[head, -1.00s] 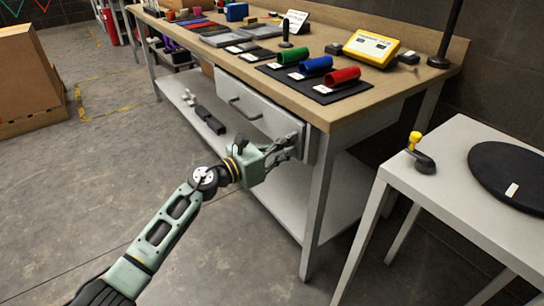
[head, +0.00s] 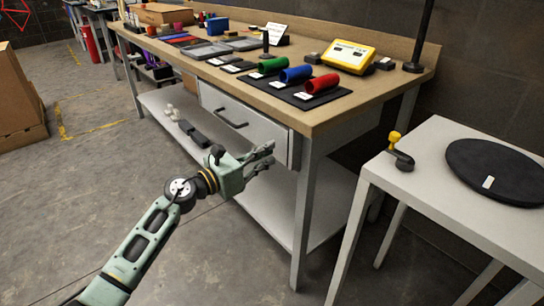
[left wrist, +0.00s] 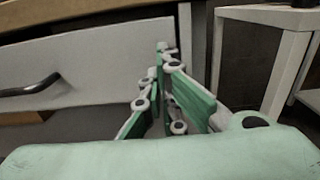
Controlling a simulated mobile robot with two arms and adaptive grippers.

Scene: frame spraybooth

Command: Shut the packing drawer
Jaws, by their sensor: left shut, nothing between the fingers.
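The packing drawer (head: 262,131) is the pale grey front with a dark bar handle (head: 231,118) under the workbench top. Its front sits close under the bench edge; I cannot tell whether a small gap remains. The left wrist view shows the drawer front (left wrist: 95,62) and its handle (left wrist: 30,87) at the left. My left gripper (head: 268,158) is shut and empty, in front of the lower right part of the drawer front. In the left wrist view its fingers (left wrist: 164,50) overlap the right end of the front; contact is unclear. My right gripper is out of view.
The workbench (head: 345,108) carries red, blue and green cylinders, a yellow device (head: 348,57) and trays. Its leg (head: 305,215) stands right of the drawer. A white side table (head: 440,165) stands further right.

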